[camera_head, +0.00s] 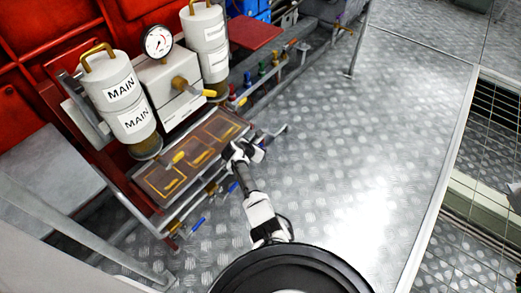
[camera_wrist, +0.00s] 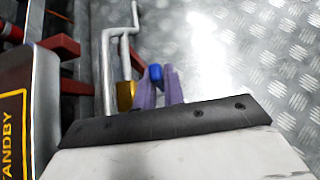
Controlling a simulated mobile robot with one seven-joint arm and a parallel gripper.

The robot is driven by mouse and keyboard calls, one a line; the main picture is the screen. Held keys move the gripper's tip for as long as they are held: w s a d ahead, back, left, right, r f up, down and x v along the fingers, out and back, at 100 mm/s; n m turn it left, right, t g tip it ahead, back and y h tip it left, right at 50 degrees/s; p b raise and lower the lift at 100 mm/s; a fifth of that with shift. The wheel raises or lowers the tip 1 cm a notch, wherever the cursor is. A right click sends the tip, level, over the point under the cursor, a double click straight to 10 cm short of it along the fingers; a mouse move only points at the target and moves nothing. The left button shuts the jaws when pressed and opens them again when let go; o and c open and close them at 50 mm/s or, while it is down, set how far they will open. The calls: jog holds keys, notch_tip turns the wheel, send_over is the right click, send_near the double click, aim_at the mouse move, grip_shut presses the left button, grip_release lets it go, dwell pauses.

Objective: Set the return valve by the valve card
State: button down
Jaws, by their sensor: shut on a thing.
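My gripper (camera_head: 258,150) is at the right front edge of the tray, beside the pipes. In the wrist view my gripper (camera_wrist: 160,80) has its two purple fingers closed on a blue valve handle (camera_wrist: 155,72). A brass valve body (camera_wrist: 126,95) sits just left of the fingers, on a grey pipe (camera_wrist: 108,65). Another blue lever (camera_head: 198,223) is on the lower front pipe in the head view. I cannot make out a label naming the return valve, or a readable valve card.
A tray (camera_head: 137,177) with yellow-outlined fields is left of my gripper; STANDBY (camera_wrist: 9,145) shows in the wrist view. Two white canisters, one marked MAIN (camera_head: 120,92), and a gauge (camera_head: 158,42) stand behind. The metal floor (camera_head: 340,150) to the right is clear.

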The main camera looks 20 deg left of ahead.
jog(key=shift+s+t, duration=0.15)
jog(key=shift+t, duration=0.15)
jog(key=c, duration=1.5)
grip_release()
jog(key=p+v, duration=1.4)
jog(key=shift+a+f+p, duration=0.1)
jog(key=shift+a+p, duration=0.05)
jog(key=shift+p, duration=0.2)
jog(key=shift+f, duration=0.1)
